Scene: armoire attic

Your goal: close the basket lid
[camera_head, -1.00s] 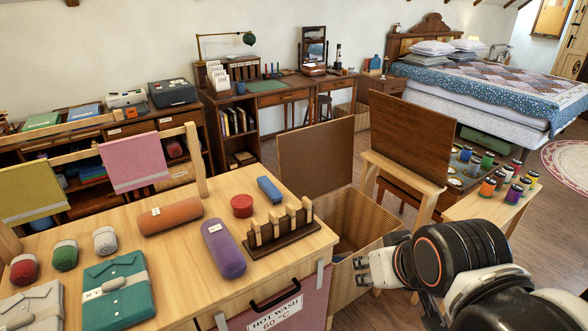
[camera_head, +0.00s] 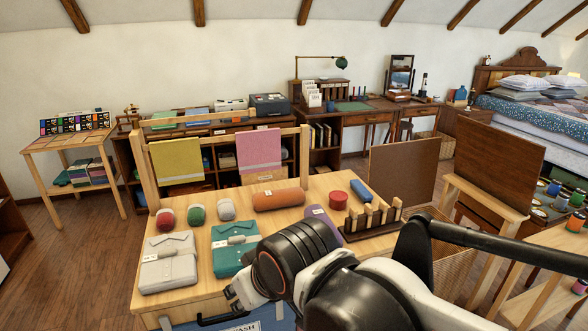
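The wicker basket (camera_head: 452,278) stands just right of the work table, and my arm covers much of it. Its brown lid (camera_head: 403,176) stands raised, upright at the back of the basket, behind the table's right end. My gripper (camera_head: 236,297) is low at the table's front edge, left of the basket and well apart from the lid. It is in front of the teal folded shirt and close to a dark handle on the table front. The fingers are small and partly hidden by my wrist, so their opening is unclear.
The table (camera_head: 330,185) holds yarn balls, folded shirts, fabric rolls and a dark peg rack (camera_head: 372,220). A wooden panel (camera_head: 485,165) on a stand is right of the lid. Spools (camera_head: 575,198) stand at far right. A blue bin front (camera_head: 255,322) is below the gripper.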

